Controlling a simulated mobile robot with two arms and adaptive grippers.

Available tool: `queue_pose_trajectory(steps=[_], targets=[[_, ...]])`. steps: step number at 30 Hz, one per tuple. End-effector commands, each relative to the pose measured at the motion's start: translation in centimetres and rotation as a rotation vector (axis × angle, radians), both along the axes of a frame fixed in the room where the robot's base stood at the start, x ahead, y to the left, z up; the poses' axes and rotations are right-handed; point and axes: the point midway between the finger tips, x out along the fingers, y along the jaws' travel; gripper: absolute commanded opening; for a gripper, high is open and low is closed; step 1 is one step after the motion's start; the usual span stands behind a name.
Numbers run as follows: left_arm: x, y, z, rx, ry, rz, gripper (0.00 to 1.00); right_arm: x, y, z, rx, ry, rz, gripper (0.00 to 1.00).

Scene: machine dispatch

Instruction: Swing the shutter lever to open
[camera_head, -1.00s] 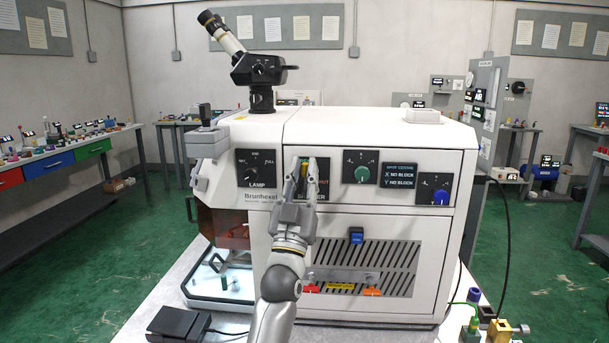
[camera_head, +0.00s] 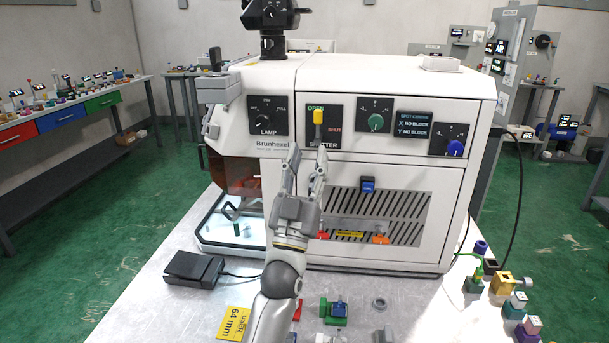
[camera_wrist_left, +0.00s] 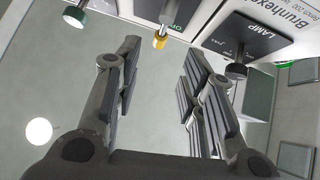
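The shutter lever (camera_head: 318,118) has a yellow tip and a grey stem. It stands upright on the black shutter panel (camera_head: 337,113) of the white machine. Its tip is just under the green OPEN label; the red SHUT label is to its right and lower. My left gripper (camera_head: 308,152) is open and empty, with its fingertips below the lever and apart from it. In the left wrist view the yellow lever tip (camera_wrist_left: 160,41) shows beyond the two spread fingers (camera_wrist_left: 163,53). My right gripper is not in view.
The lamp knob (camera_head: 264,119) is left of the lever, a green knob (camera_head: 376,122) right of it. A blue latch (camera_head: 367,185) is on the vented door below. A black pedal (camera_head: 194,267), a yellow card (camera_head: 234,323) and small blocks lie on the bench.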

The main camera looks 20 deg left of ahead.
Motion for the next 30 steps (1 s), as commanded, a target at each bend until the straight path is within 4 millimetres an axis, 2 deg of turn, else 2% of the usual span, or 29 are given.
queue_pose_trajectory(steps=[3, 9, 23, 26, 30], targets=[[-1.2, -0.2, -1.2, -0.001, 0.002, -0.001, 0.37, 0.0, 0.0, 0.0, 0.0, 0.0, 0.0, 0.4], [-2.2, -0.3, -2.1, -0.001, 0.001, -0.001, 0.37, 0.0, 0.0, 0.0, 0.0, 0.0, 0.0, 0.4], [-2.2, -0.3, -2.1, 0.0, 0.0, 0.0, 0.37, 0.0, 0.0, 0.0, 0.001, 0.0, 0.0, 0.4], [-2.2, -0.3, -1.7, 0.0, -0.001, 0.0, 0.37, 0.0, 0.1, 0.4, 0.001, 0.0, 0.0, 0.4], [-2.2, -0.3, 0.7, 0.0, -0.001, 0.0, 0.37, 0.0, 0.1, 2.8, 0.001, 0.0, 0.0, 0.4]])
